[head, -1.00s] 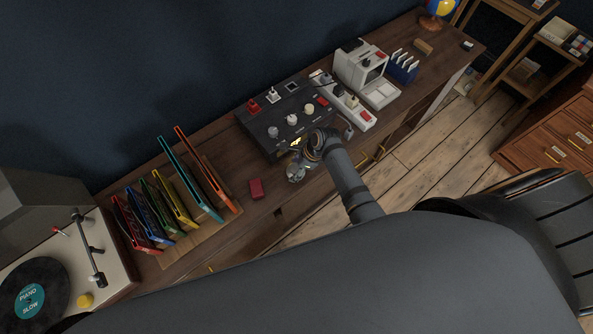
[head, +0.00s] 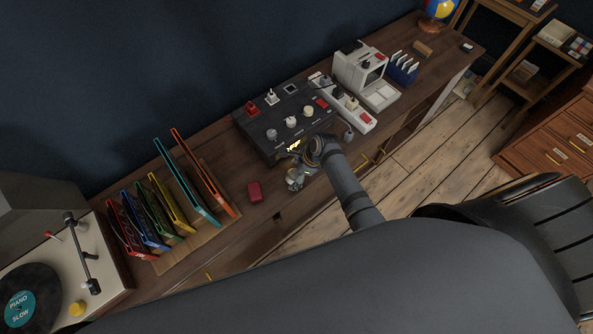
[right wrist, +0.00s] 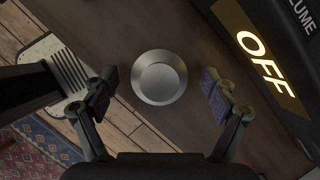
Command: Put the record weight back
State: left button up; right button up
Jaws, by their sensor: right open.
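The record weight, a round silver metal disc (right wrist: 159,77), lies on the dark wooden cabinet top in the right wrist view. My right gripper (right wrist: 160,95) is open, with one finger on each side of the disc and a visible gap to both. In the head view this gripper (head: 297,181) is low over the cabinet's front part and mostly hides the weight. The turntable (head: 110,268) is at the lower left, with a black record (head: 42,284) labelled "PIANO SLOW". My left gripper is not in view.
A black control box (head: 262,137) with knobs and a lit "OFF" display (right wrist: 262,47) is close beside my right gripper. A white power strip (head: 343,104) lies farther right.

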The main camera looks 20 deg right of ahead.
jog(key=v, duration=1.2)
jog(key=shift+p, duration=0.45)
jog(key=shift+s, duration=0.1)
